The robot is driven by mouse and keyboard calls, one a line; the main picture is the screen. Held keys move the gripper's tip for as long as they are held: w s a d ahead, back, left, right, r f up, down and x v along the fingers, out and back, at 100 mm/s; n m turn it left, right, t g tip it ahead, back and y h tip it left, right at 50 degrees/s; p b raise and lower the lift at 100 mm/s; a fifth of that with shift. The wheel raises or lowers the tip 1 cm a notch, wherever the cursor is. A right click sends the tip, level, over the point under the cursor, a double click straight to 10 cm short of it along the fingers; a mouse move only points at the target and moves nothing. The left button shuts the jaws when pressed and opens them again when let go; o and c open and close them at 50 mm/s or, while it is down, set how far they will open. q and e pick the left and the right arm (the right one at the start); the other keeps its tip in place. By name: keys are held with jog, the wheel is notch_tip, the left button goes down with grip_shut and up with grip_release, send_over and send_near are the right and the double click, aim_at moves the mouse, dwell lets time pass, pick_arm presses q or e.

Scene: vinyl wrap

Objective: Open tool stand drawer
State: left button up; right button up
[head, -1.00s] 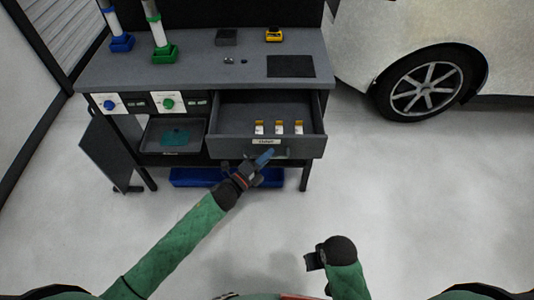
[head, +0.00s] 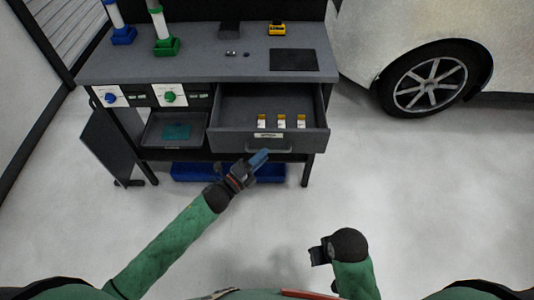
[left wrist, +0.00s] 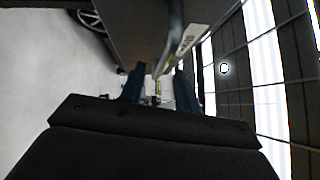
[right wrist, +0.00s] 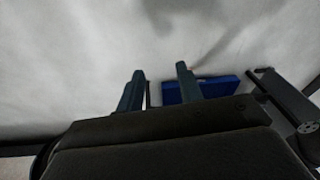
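The tool stand (head: 205,66) is a grey bench. Its right drawer (head: 293,143) is pulled out, showing three small white-and-orange items (head: 281,121) inside. The drawer front has a label and a bar handle (head: 270,150). My left gripper (head: 259,160) is just below and left of the handle; whether it touches is unclear. In the left wrist view its fingers (left wrist: 158,92) are apart, with a grey bar (left wrist: 175,40) beyond them. My right gripper (head: 318,252) is low, well away from the stand. Its fingers (right wrist: 157,85) are apart and empty in the right wrist view.
A grey tray (head: 172,132) sits left of the drawer. A blue bin (head: 190,171) lies under the stand. A white car with a dark wheel (head: 430,84) stands at right. The floor in front is clear.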

pick_arm(q)
jog(key=shift+b+v, duration=0.45)
jog(key=shift+v, duration=1.65)
jog(key=s+a+f+n+g+y, duration=0.2)
jog(key=s+a+f+n+y, duration=0.15)
jog(key=n+y, duration=0.45)
jog(key=s+a+f+n+g+y, duration=0.2)
jog(key=s+a+n+y, duration=0.25)
jog(key=n, duration=0.65)
jog(key=s+a+f+n+g, duration=0.1)
jog(key=s+n+g, duration=0.6)
jog(key=s, duration=1)
jog(key=shift+s+a+g, duration=0.4)
jog(key=shift+a+g, duration=0.15)
jog(key=shift+g, duration=0.05)
